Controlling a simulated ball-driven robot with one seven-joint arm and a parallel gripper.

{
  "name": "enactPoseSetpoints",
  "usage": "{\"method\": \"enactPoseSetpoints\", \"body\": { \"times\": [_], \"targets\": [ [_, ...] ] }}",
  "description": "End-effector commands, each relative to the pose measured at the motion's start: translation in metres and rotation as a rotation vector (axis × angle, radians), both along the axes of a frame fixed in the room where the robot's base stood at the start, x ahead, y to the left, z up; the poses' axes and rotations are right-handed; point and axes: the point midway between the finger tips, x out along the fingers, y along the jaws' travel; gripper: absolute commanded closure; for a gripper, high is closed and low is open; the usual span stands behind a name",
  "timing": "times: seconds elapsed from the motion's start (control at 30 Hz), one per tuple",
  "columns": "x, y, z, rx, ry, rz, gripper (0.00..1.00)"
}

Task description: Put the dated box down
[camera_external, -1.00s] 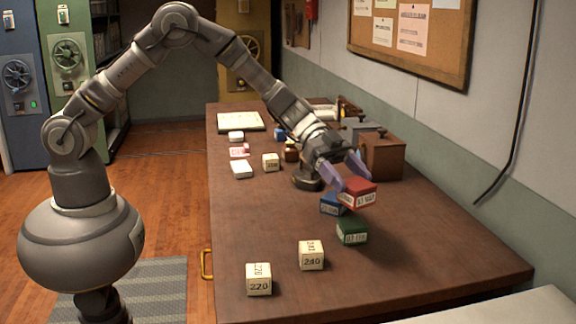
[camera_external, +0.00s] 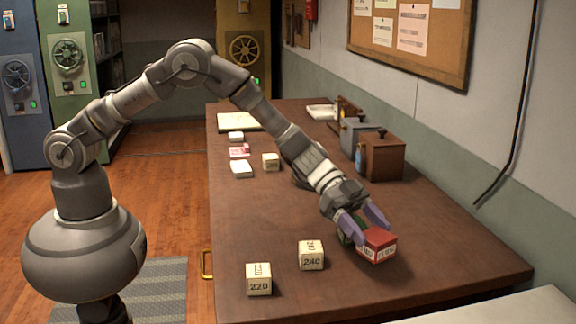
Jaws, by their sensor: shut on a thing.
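The red box (camera_external: 379,247) with a white printed label is between the purple fingers of my gripper (camera_external: 367,230). My gripper is shut on it and points down toward the table. The box is low, at or just above the tabletop (camera_external: 450,248); I cannot tell whether it touches. The label is too small to read as a date. The green box (camera_external: 347,227) is partly hidden just behind and left of the red box and my fingers. I cannot tell whether the two touch.
White cubes marked 240 (camera_external: 311,255) and 220 (camera_external: 258,279) stand to the left. Another white cube (camera_external: 270,162) and small cards lie farther back. A brown wooden box (camera_external: 382,157) stands at the right back. The table right of the red box is clear.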

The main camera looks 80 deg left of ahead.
Motion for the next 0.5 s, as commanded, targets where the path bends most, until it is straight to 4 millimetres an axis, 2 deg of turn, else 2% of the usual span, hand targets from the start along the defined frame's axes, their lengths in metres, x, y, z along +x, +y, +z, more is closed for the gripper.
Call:
{"method": "enactPoseSetpoints", "body": {
  "times": [0.27,0.5],
  "targets": [
    [0.000,0.000,-0.046,-0.001,-0.001,-0.001,0.72],
    [0.000,0.000,-0.047,-0.001,-0.002,-0.001,0.72]
  ]
}}
